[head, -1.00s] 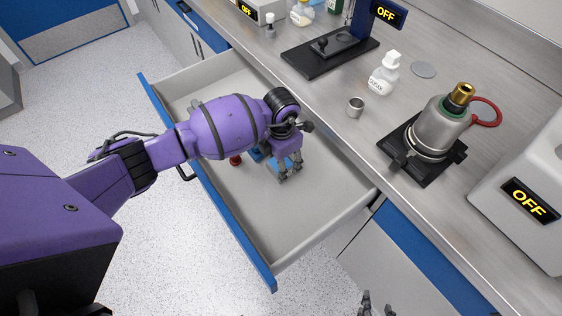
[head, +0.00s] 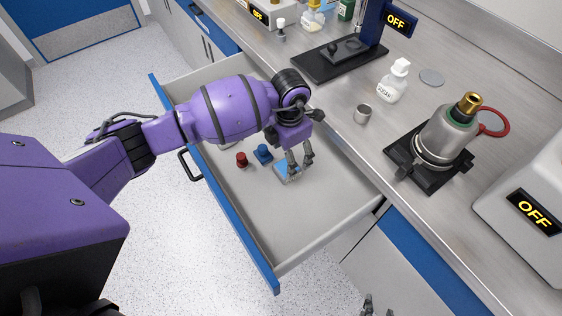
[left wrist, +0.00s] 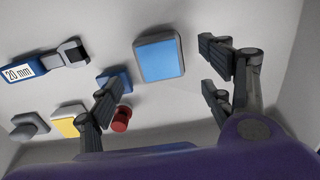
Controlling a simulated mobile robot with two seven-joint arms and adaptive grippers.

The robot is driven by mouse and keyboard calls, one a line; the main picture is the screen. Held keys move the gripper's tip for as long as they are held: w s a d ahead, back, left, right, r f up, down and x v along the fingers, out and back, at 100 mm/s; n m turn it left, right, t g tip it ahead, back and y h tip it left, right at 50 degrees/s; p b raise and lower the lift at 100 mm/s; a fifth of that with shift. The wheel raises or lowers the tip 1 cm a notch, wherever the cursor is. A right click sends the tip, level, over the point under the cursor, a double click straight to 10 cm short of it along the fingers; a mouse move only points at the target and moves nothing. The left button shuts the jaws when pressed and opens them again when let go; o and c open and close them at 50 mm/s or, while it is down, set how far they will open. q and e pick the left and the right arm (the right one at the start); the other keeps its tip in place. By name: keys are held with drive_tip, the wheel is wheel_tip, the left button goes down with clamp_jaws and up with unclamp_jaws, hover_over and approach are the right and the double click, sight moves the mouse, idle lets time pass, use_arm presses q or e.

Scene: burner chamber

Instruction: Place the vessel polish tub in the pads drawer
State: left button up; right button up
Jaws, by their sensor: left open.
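The pads drawer (head: 323,208) is pulled open below the counter. A flat square grey item with a light blue top (head: 287,170) lies on its floor; no label is readable, so I cannot tell if it is the vessel polish tub. It also shows in the left wrist view (left wrist: 160,56). My left gripper (head: 302,168) is open and empty just above it, fingers spread; they show in the left wrist view (left wrist: 160,95). My right gripper (head: 376,308) is cut off at the bottom edge; its jaw state is unclear.
The drawer also holds a red item (head: 241,159), a dark blue item (head: 263,153) and a 20 mm tool (left wrist: 42,64). The drawer's near right part is clear. On the counter are a sugar bottle (head: 393,84), a small metal cup (head: 363,114) and a metal vessel (head: 443,135).

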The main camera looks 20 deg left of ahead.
use_arm(q)
wheel_tip(320, 180, up, 6)
drive_tip(key=shift+w+f, duration=0.1)
drive_tip(key=shift+f, duration=0.05)
drive_tip(key=shift+f, duration=0.1)
idle(0.5)
